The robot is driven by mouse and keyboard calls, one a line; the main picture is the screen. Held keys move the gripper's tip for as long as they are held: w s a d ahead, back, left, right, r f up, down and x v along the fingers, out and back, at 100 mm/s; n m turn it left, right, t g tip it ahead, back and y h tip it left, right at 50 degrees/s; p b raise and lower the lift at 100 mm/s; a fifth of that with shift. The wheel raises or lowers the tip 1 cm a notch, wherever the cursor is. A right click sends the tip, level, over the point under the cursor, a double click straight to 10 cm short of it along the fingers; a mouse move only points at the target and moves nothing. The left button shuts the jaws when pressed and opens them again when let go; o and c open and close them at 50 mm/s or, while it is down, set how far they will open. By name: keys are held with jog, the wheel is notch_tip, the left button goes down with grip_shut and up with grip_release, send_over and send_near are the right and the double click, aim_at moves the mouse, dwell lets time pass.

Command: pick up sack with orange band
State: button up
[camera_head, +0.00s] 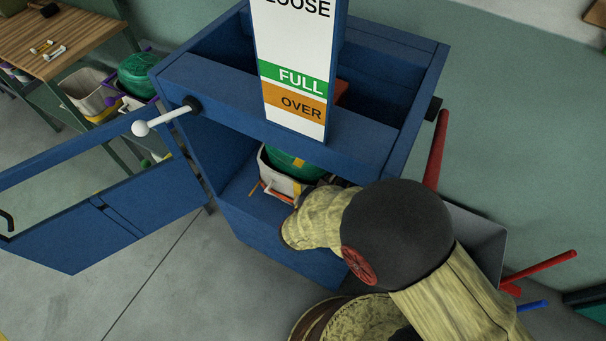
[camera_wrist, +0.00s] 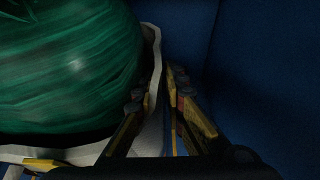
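A pale sack (camera_head: 273,178) filled with a dark green roll of netting (camera_head: 288,161) stands inside the blue cabinet (camera_head: 275,232). An orange strip shows low on its front in the head view. In the wrist view the green netting (camera_wrist: 65,65) fills the left, with the sack's pale rim (camera_wrist: 152,50) curving down its right side. My gripper (camera_wrist: 158,92) is open, one finger on each side of this pale edge. Contact cannot be told. In the head view my arm hides the fingers and the sack's right side.
The cabinet's door (camera_head: 105,222) stands open at left. A sign board (camera_head: 293,75) and crossbar are above the sack. Blue cabinet wall (camera_wrist: 255,70) is close right of my fingers. Other containers, one purple-trimmed with green netting (camera_head: 138,76), sit by a wooden bench (camera_head: 60,38).

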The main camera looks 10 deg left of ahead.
jog(key=shift+c, duration=1.1)
grip_shut()
